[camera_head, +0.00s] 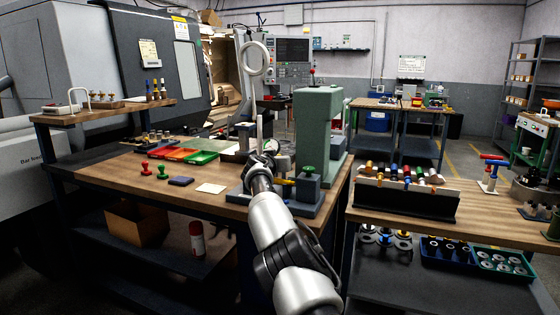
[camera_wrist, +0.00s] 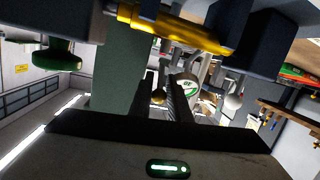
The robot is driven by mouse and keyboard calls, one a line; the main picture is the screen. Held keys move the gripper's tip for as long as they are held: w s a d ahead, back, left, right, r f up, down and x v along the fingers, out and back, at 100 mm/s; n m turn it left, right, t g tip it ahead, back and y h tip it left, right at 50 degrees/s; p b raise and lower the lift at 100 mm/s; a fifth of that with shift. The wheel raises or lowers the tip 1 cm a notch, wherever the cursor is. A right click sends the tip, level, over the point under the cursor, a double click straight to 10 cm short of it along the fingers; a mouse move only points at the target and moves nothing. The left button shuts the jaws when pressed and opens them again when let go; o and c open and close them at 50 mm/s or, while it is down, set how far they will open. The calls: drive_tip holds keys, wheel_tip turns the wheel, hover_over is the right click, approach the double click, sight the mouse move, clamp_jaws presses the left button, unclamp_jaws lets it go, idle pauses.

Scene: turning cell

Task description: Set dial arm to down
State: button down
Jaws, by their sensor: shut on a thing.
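In the head view a green column (camera_head: 318,135) stands on a grey base at the bench's right end. A round dial (camera_head: 283,164) sits beside it, partly behind my gripper. A small brass ball (camera_wrist: 158,97) shows at the fingers. The gripper is shut on what appears to be the dial arm. Most of that arm is hidden, so its direction is unclear.
A yellow bar (camera_wrist: 175,27) and a green knob (camera_wrist: 58,56) are close by in the wrist view. A tall white ring (camera_head: 255,58) stands behind my gripper. Red, orange and green trays (camera_head: 203,157) lie to the left.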

drive_tip(key=c, duration=1.8)
unclamp_jaws()
drive_tip(key=shift+s+a+b, duration=0.3)
drive_tip(key=shift+s+b, duration=0.2)
drive_tip(key=shift+b, duration=0.6)
drive_tip(key=b+v, duration=0.4)
drive_tip(key=v, duration=1.2)
drive_tip(key=shift+s, duration=0.15)
drive_tip(key=shift+d, duration=0.2)
